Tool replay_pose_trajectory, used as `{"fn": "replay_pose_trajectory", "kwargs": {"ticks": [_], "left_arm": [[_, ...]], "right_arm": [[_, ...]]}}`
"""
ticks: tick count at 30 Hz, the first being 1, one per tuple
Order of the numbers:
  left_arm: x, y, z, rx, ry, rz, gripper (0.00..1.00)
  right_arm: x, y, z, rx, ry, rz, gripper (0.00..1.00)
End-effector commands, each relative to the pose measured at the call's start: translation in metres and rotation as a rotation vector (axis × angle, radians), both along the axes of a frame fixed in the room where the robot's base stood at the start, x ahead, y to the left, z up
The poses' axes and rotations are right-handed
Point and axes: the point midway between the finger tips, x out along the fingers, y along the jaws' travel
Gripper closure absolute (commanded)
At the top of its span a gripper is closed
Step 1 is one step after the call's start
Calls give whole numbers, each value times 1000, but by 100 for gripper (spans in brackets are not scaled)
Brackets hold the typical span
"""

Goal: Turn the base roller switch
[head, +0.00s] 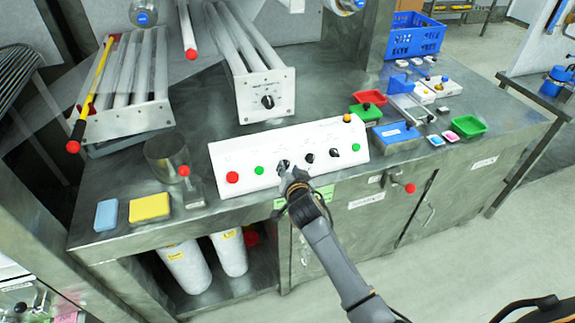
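A white sloped control panel (320,138) stands near the front edge of the steel bench. It carries red and green buttons and several black rotary knobs; the labels are too small to read, so I cannot tell which is the base roller switch. My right gripper (288,172) is at the panel's front, at the left black knob (283,162), and partly covers it. Whether its fingers touch the knob or are closed on it is unclear. Another black knob (268,101) is on the white end plate of the roller unit (250,86) behind. My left gripper is not in view.
A steel cup (167,157), a yellow sponge (149,207) and a blue sponge (106,215) are to the left. Red and green trays (468,126) and small devices are to the right. A red-knobbed lever (409,188) sticks out from the cabinet front.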

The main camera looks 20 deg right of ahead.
Motion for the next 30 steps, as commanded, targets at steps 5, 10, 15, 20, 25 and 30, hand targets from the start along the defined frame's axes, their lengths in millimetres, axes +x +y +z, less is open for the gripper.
{"fn": "replay_pose_trajectory", "kwargs": {"ticks": [5, 10, 15, 20, 25, 30], "left_arm": [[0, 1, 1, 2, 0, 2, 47], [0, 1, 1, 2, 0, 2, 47], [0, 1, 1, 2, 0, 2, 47], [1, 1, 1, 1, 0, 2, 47], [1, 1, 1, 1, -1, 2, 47], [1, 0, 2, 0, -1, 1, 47]], "right_arm": [[18, -2, -6, 0, 0, 1, 67], [24, -2, -9, 1, 0, 0, 67], [24, -3, -9, 0, 0, 0, 67], [24, -2, -9, 0, 0, 1, 81], [24, -3, -9, 0, 0, 1, 100], [24, -3, -9, -10, -1, 8, 100]]}}
